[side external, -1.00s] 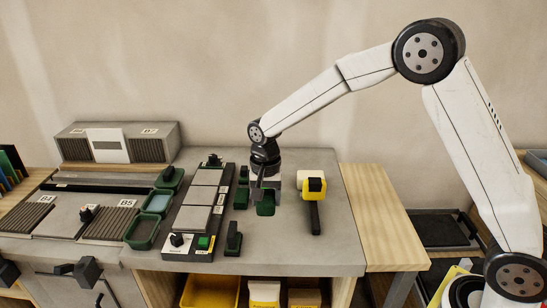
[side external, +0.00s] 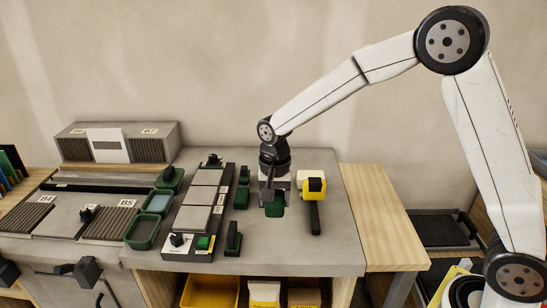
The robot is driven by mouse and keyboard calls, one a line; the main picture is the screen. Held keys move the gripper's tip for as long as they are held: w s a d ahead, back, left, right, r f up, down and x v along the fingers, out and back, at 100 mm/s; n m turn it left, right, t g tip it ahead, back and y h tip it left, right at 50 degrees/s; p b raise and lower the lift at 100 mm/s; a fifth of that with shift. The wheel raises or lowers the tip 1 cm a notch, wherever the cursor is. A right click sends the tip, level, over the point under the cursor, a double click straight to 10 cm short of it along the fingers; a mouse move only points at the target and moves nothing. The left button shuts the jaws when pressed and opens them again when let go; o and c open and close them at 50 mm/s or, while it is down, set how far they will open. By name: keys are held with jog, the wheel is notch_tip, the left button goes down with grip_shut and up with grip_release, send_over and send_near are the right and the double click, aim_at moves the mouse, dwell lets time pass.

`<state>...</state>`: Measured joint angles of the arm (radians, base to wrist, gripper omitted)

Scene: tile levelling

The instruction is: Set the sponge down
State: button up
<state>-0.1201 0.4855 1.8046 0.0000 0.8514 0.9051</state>
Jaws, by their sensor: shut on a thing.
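My gripper (side external: 272,194) points down over the grey worktop (side external: 290,250), right of the tile board. It is shut on a dark green block (side external: 274,209), which I take to be the sponge. The block shows below the fingers, and its upper part is hidden by them. I cannot tell whether its underside touches the worktop.
Dark green tools (side external: 233,238) stand to the left, beside the board with grey tiles (side external: 196,219). Green trays (side external: 142,233) lie further left. The worktop's front middle is clear.

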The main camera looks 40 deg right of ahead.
jog(key=s+d+f+n, duration=0.4)
jog(key=s+d+n, duration=0.1)
jog(key=n, duration=0.4)
jog(key=shift+s+d, duration=0.2)
jog(key=shift+s, duration=0.05)
dwell(0.3)
dwell(0.9)
jog(key=s+d+r+m, duration=0.4)
jog(key=s+d+m, duration=0.5)
jog(key=s, duration=0.7)
jog(key=d, duration=0.2)
jog(key=shift+d+r, duration=0.15)
jog(key=shift+d, duration=0.2)
